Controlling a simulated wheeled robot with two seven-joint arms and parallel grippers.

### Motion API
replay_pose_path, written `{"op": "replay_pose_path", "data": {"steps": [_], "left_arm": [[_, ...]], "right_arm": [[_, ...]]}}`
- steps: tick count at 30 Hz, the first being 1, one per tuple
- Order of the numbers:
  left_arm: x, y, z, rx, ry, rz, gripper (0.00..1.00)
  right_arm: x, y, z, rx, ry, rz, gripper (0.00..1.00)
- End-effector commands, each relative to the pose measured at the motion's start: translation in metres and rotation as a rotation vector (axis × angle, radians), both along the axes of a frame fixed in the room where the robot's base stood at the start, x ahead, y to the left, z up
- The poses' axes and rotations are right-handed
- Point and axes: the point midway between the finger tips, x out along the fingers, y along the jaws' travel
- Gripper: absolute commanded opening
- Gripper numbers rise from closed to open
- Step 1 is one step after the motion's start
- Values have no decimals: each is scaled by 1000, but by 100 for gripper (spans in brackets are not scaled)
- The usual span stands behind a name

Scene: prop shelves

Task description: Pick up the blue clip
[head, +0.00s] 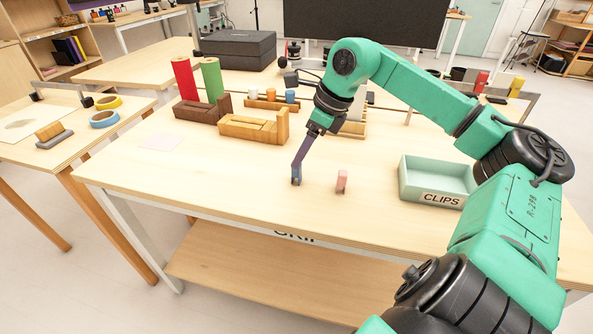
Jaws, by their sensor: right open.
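The blue clip (296,178) stands upright on the table near its front edge. My right gripper (298,166) points down right at the clip, with its fingertips overlapping the clip's upper part in the head view. It is open; whether the fingers straddle the clip or stop just above it is too small to tell. My left gripper is not in view.
A pink clip (342,182) stands just right of the blue one. A pale green box labelled CLIPS (403,185) sits further right. Wooden holders (250,128) and red (184,76) and green (212,80) cylinders stand behind.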

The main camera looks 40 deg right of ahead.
Motion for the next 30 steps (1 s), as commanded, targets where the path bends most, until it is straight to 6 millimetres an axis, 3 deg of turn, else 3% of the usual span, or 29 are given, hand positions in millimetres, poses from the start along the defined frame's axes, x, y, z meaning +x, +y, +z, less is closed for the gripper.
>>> {"op": "replay_pose_path", "data": {"steps": [5,10,19,20,24,25,30], "left_arm": [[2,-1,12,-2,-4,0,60],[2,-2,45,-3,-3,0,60],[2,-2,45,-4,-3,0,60],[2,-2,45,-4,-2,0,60],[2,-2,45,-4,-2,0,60],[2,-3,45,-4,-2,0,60],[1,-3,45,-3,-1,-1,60]], "right_arm": [[8,2,-25,4,5,0,65],[14,4,-39,-3,8,1,65],[17,5,-52,0,-1,1,65],[17,5,-52,0,-1,1,57],[17,5,-52,0,-1,1,4],[17,5,-52,0,-1,1,0],[17,5,-51,1,-2,1,0]]}}
